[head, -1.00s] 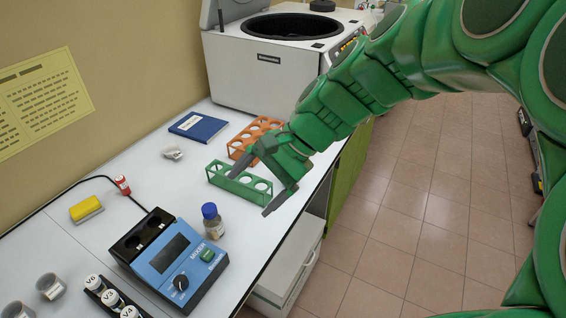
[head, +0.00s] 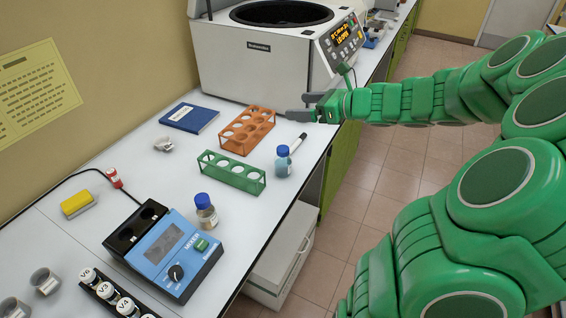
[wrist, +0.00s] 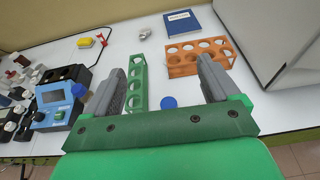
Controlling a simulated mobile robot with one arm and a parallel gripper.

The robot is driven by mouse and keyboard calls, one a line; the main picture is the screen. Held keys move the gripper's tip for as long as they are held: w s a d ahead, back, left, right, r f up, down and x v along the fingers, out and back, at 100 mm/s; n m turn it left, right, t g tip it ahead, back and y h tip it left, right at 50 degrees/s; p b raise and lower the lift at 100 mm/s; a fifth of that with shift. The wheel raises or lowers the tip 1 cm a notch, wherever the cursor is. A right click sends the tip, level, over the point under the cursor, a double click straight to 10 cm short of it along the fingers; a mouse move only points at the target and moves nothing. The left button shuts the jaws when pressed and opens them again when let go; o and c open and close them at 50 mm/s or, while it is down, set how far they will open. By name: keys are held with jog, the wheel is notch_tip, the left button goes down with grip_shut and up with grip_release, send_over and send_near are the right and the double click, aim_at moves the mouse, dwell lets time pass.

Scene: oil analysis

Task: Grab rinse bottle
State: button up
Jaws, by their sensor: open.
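Two blue-capped bottles stand upright on the white bench, and I cannot read which label says rinse. One bottle (head: 283,164), with clear or bluish contents, stands near the bench's front edge, right of the green rack. The other bottle (head: 207,214), with brownish contents, stands beside the mixer. My gripper (head: 303,107) is open and empty, above the front edge in front of the white machine and apart from both bottles. In the wrist view, a blue cap (wrist: 168,102) shows between the open fingers, its body mostly hidden by my gripper; another blue cap (wrist: 79,90) shows left of the fingers.
A green rack (head: 231,172) and orange rack (head: 246,131) stand behind the right bottle. A marker-like object (head: 298,143) lies beside it. The blue mixer (head: 166,252) is front left; the large white machine (head: 262,62) stands at the back. A blue book (head: 189,118) lies left.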

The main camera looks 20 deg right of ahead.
send_near(278, 147)
jog(key=f, duration=0.2)
jog(key=w+a+f, duration=0.1)
jog(key=f, duration=0.2)
jog(key=w+f, duration=0.1)
jog(key=f, duration=0.1)
jog(key=shift+a+f, duration=0.15)
jog(key=shift+a, duration=0.1)
jog(key=shift+x, duration=3.8)
jog(key=shift+s+f, duration=0.15)
jog(key=shift+c, duration=0.3)
jog(key=c, duration=1.1)
jog(key=shift+r, duration=5.05)
